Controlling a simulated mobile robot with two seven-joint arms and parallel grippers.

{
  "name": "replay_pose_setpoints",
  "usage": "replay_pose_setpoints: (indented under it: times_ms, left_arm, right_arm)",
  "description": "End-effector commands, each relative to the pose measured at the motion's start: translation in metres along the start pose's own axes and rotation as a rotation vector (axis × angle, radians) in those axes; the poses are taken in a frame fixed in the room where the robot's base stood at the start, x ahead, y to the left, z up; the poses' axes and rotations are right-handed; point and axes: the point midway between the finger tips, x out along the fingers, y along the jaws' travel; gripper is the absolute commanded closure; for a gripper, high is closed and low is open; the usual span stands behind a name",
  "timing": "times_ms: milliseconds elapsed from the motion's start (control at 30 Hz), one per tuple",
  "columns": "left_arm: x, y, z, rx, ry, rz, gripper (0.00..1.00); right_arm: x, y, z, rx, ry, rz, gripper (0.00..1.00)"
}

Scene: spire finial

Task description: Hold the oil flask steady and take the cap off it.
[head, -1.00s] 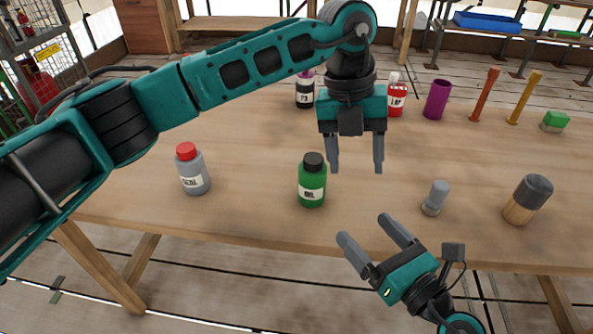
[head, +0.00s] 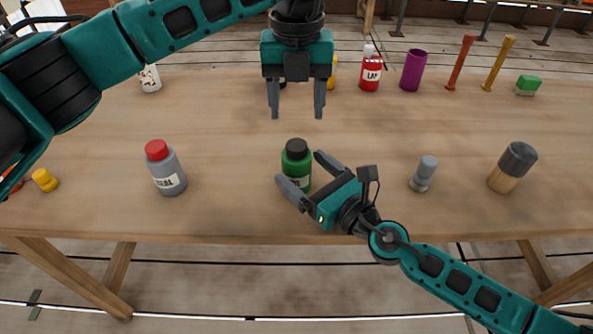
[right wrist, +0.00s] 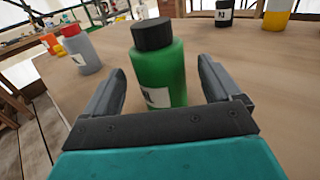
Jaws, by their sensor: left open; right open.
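The green oil flask (head: 295,160) stands upright on the wooden table, its black cap (head: 297,146) on top. In the right wrist view the flask (right wrist: 165,75) stands between the fingers of my right gripper, its cap (right wrist: 152,34) above finger level. My right gripper (head: 306,167) is open, with a finger on either side of the flask; a gap shows beside the right finger. My left gripper (head: 296,112) is open and empty, pointing down, above and beyond the flask in the head view. The lower front of the flask is partly hidden by my right gripper.
A grey bottle with a red cap (head: 166,170) stands to the left. A small grey cylinder (head: 424,173) and a dark-topped wooden cylinder (head: 512,168) stand to the right. A red bottle (head: 370,72) and a purple cup (head: 413,70) stand farther back. The table's middle is largely clear.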

Motion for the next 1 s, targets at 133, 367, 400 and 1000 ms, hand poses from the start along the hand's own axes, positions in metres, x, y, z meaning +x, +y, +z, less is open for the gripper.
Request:
replay_pose_setpoints:
  times_ms: [133, 367, 400, 1000]
  left_arm:
    - [0.0, 0.0, 0.0, 0.0, 0.0, -0.001, 0.39]
    - [0.0, 0.0, 0.0, 0.001, 0.0, -0.001, 0.39]
    - [0.0, 0.0, 0.0, 0.001, 0.0, -0.001, 0.39]
    - [0.0, 0.0, 0.0, 0.001, 0.0, -0.001, 0.39]
  right_arm:
    - [0.025, 0.0, 0.001, 0.0, -0.001, 0.0, 0.09]
    - [0.042, 0.0, 0.0, 0.0, 0.0, 0.0, 0.09]
    - [0.043, 0.0, 0.0, 0.0, 0.001, 0.0, 0.09]
    - [0.043, 0.0, 0.0, 0.0, 0.001, -0.001, 0.42]
